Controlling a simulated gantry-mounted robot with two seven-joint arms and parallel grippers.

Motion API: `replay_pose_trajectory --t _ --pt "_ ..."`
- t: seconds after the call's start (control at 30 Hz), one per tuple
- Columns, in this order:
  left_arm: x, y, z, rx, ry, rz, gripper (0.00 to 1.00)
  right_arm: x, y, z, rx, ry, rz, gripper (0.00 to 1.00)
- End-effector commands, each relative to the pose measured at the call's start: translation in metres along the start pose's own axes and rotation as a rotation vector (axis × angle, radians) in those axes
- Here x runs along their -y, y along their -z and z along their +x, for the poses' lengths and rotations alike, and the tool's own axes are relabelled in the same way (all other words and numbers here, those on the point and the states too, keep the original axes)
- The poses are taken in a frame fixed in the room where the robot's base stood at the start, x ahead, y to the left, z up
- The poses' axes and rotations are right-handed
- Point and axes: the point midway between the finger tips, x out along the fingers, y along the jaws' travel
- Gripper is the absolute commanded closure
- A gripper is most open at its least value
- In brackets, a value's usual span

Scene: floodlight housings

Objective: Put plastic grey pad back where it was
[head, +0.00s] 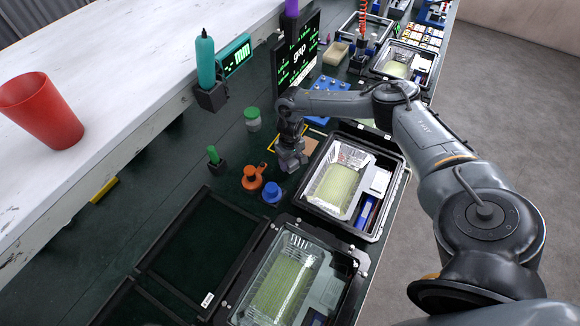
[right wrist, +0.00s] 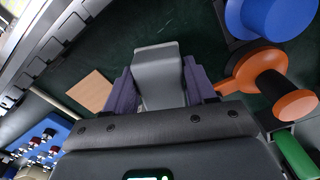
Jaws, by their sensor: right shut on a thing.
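My right gripper (head: 291,160) is low over the dark green bench, just left of a floodlight housing in a black tray. In the right wrist view, its two dark purple-grey fingers (right wrist: 160,90) are shut on the sides of the plastic grey pad (right wrist: 158,68). The pad is a smooth grey piece that sticks out past the fingers over the dark green surface. In the head view the pad is hard to tell apart from the grey gripper. I cannot tell whether the pad touches the bench. My left gripper is not in view.
An orange part (head: 252,178) and a blue part (head: 273,193) stand close in front of the gripper. A green-capped jar (head: 252,119) stands to its left. The housing tray (head: 388,218) is to the right. A tan square (right wrist: 91,90) lies beside the pad in the wrist view.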

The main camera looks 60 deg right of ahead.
Motion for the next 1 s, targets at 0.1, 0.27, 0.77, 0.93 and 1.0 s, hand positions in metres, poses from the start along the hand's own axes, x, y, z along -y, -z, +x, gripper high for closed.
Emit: replay_pose_trajectory --t 0.1,0.27,0.77,0.93,1.0 --pt "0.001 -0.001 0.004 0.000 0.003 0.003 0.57 -0.001 -0.001 0.013 0.001 -0.002 0.000 0.73" --pt "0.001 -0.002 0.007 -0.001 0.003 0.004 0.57 0.000 0.000 0.032 0.001 -0.002 0.000 0.73" --pt "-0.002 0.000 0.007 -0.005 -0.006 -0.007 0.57 -0.001 0.000 0.038 0.000 -0.002 0.001 0.40" --pt "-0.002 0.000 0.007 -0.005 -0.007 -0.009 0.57 -0.001 0.000 0.037 0.000 -0.002 0.000 0.19" --pt "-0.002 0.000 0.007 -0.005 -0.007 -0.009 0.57 -0.001 0.000 0.037 0.000 -0.002 0.000 0.19"
